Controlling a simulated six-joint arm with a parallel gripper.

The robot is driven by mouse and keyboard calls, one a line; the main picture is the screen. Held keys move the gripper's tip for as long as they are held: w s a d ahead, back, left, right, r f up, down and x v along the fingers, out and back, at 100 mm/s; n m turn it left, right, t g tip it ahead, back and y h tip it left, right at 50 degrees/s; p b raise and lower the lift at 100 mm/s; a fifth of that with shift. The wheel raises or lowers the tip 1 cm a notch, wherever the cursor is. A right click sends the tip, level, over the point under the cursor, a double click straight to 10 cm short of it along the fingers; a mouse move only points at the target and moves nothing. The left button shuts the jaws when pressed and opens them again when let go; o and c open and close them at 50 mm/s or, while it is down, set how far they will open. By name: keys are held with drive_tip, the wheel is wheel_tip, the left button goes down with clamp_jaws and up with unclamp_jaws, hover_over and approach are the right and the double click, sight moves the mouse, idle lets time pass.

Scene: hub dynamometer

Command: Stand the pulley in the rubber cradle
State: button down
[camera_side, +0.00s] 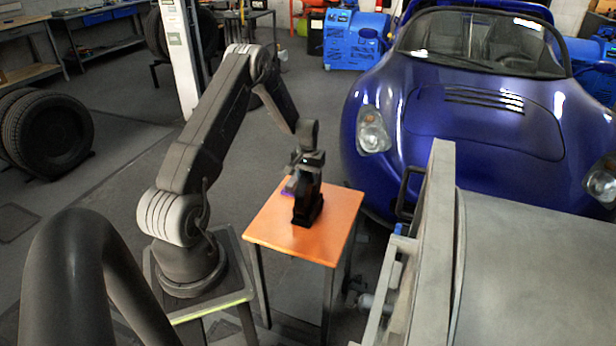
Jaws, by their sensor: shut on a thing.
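My gripper (305,176) points down over the orange table (277,240). It is shut on a dark thing, which I take to be the pulley; the jaws and the dark colours hide its outline. The black rubber cradle (307,212) stands on the table directly below the gripper. The held thing is at or just above the cradle's top; I cannot tell whether they touch.
The table top is bare around the cradle. A grey metal machine with a flat plate (432,245) stands close on the right. A blue car (480,110) is behind it. A dark curved tube (70,245) fills the lower left foreground. Tyres (48,135) stand at the far left.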

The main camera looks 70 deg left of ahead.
drive_tip(key=c, duration=0.7)
unclamp_jaws()
drive_tip(key=shift+f, duration=0.1)
wheel_tip(320, 180, up, 12)
drive_tip(key=w+d+r+m+t, duration=0.1)
drive_tip(key=w+d+r+m, duration=0.1)
drive_tip(key=d+r, duration=0.8)
drive_tip(key=s+d+r+m+t+y, duration=0.1)
drive_tip(key=s+d+r, duration=0.1)
drive_tip(key=d+r, duration=0.3)
drive_tip(key=s+d+r+m+t, duration=0.1)
drive_tip(key=s+d+r+m, duration=0.15)
drive_tip(key=d, duration=0.45)
drive_tip(key=s+d+r+m+t, duration=0.1)
drive_tip(key=s+d, duration=0.4)
drive_tip(key=s+d+r+m, duration=0.1)
drive_tip(key=s+d, duration=0.3)
drive_tip(key=s+d+r+m+t+h, duration=0.1)
drive_tip(key=s+d, duration=0.4)
drive_tip(key=shift+s+d+m+t, duration=0.25)
drive_tip(key=shift+s+d+t, duration=0.05)
drive_tip(key=shift+s+d, duration=0.05)
